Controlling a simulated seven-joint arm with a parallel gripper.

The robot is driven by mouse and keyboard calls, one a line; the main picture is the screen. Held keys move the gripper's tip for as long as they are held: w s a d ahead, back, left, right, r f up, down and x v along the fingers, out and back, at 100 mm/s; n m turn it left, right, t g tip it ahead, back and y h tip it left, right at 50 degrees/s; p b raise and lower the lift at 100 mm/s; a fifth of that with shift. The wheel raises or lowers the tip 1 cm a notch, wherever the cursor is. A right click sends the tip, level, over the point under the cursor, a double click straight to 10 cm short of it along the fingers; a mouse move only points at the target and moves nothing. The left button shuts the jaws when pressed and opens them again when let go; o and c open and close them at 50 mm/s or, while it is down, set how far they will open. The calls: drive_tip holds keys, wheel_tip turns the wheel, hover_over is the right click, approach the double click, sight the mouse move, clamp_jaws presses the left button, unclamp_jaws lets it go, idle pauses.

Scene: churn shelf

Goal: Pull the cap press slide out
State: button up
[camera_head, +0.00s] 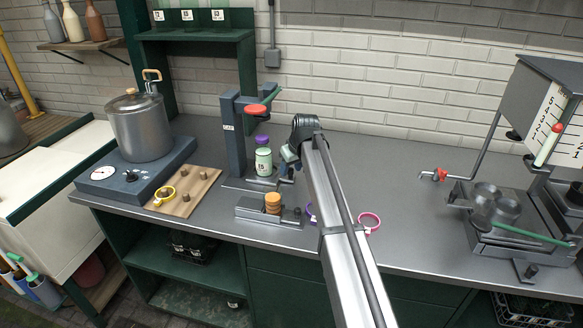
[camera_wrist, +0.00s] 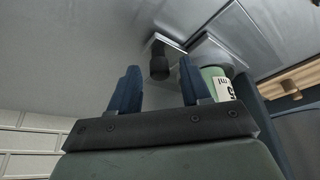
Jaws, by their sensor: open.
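The cap press (camera_head: 236,135) is a dark grey upright post with a red disc and a green-tipped lever. A pale green bottle (camera_head: 263,161) with a purple cap stands on its slide (camera_head: 240,184); the bottle's label also shows in the wrist view (camera_wrist: 221,90). The slide carries a dark knob (camera_wrist: 160,66) on a small light plate. My gripper (camera_head: 288,156) is just right of the bottle, with its blue fingers open in the wrist view (camera_wrist: 158,72). The knob appears between the fingertips or just beyond them; contact is not visible. My arm hides part of the counter.
In front of the press sits a low metal fixture (camera_head: 255,210) with a cork-coloured piece. A purple ring and a pink ring (camera_head: 370,222) lie by my forearm. Left are a pegged wooden board (camera_head: 207,180) and a pot on a scale-like base.

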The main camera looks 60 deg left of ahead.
clamp_jaws()
idle(0.5)
